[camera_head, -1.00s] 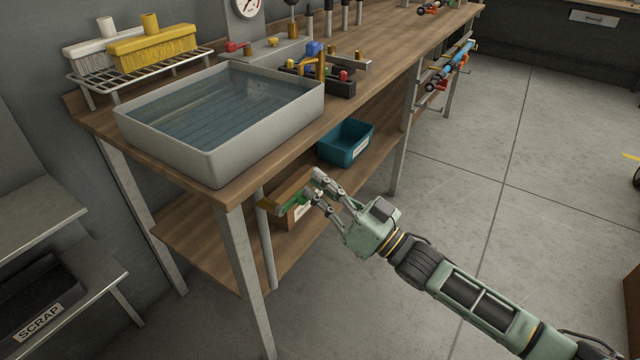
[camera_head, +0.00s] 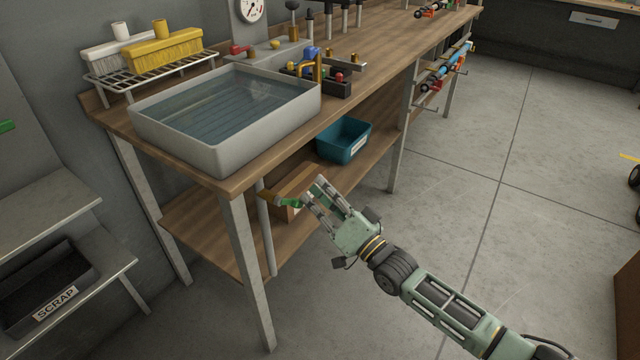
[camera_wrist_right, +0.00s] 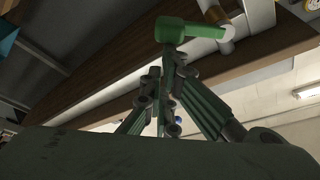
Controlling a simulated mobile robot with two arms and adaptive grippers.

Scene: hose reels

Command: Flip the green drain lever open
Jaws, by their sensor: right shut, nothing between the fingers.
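The green drain lever (camera_head: 290,202) is on a brass-coloured valve (camera_head: 268,196) under the basin's front corner, by a grey drain pipe (camera_head: 265,235). In the right wrist view the lever (camera_wrist_right: 185,30) lies roughly crosswise, its right end at the pale pipe fitting. My right gripper (camera_head: 312,188) is at the lever's free end in the head view. In the right wrist view the shut, empty fingertips (camera_wrist_right: 168,52) are just below the lever; I cannot tell whether they touch it. My left gripper is not in view.
The water-filled basin (camera_head: 170,140) stands on the wooden bench above the valve. A cardboard box (camera_head: 300,183) and teal bin (camera_head: 345,140) are on the lower shelf behind my gripper. A bench leg (camera_head: 250,270) stands to the left.

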